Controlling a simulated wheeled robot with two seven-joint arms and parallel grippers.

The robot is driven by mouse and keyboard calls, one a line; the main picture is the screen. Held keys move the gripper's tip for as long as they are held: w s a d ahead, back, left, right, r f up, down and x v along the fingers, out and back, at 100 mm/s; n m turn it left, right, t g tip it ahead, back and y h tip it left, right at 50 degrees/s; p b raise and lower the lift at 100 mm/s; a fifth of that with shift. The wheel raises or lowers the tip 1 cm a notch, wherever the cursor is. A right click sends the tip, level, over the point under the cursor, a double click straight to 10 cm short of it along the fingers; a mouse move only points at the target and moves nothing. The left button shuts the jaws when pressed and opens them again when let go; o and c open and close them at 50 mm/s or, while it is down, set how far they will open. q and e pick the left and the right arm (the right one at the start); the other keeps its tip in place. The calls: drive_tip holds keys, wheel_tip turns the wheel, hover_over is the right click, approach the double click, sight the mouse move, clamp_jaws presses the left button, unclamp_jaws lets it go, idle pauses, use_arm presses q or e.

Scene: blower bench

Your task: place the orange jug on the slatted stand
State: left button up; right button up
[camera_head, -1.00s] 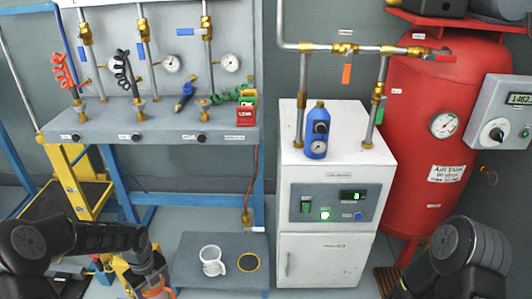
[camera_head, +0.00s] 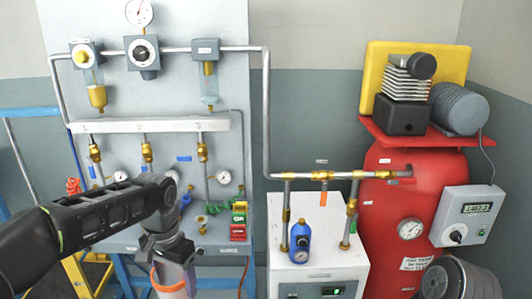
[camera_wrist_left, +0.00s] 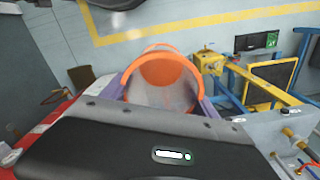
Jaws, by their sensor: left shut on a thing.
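The orange jug (camera_head: 171,286), pale with an orange rim, shows at the bottom of the head view, its lower part cut off by the frame edge. My left gripper (camera_head: 172,262) is shut on it and holds it in front of the grey bench. In the left wrist view the jug's orange mouth (camera_wrist_left: 165,72) faces the camera, between purple-sided fingers. I cannot make out the slatted stand in either view now.
A white cabinet (camera_head: 318,252) with a blue bottle (camera_head: 300,243) on top stands right of the jug. A red tank (camera_head: 395,215) is further right. The grey bench (camera_head: 215,250) with gauges and hoses lies behind my left gripper. Pipes run above the cabinet.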

use_arm(q)
drive_tip(key=shift+s+d+r+n, duration=0.1)
drive_tip(key=shift+d+r+n, duration=0.15)
drive_tip(key=shift+r, duration=0.35)
drive_tip(key=shift+s+d+r+n, duration=0.15)
drive_tip(key=shift+r+n, duration=0.1)
drive_tip(key=shift+r, duration=0.35)
drive_tip(key=shift+f, duration=0.1)
drive_tip(key=shift+w+f, duration=0.1)
drive_tip(key=f+n, duration=0.1)
drive_tip(key=f, duration=0.1)
drive_tip(key=w+f+n, duration=0.1)
drive_tip(key=f, duration=0.2)
drive_tip(key=w+f+n, duration=0.1)
drive_tip(key=f, duration=0.2)
drive_tip(key=shift+w, duration=0.2)
idle(0.7)
